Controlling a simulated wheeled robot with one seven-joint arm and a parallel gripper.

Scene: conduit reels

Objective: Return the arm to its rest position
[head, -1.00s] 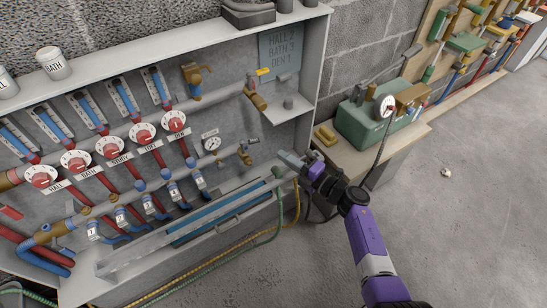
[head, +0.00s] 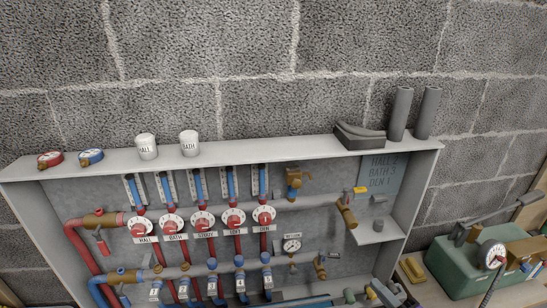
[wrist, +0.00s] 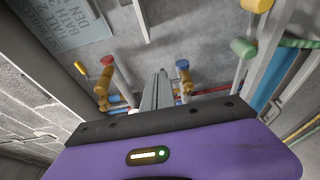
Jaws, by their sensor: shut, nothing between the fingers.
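Most of my arm is out of that view. In the wrist view its purple body fills the lower part, and the narrow grey fingers (wrist: 158,92) are together with nothing between them. The fingers point toward the cabinet, between two brass valves, one with a red end (wrist: 104,80) and one with a blue end (wrist: 184,80).
Inside the cabinet are several red dials (head: 203,222) and pipes. Two white cups (head: 147,146), gauges (head: 91,156) and grey tubes (head: 401,112) stand on its top. A green pump box (head: 462,262) is on the bench at right. The wall above is bare.

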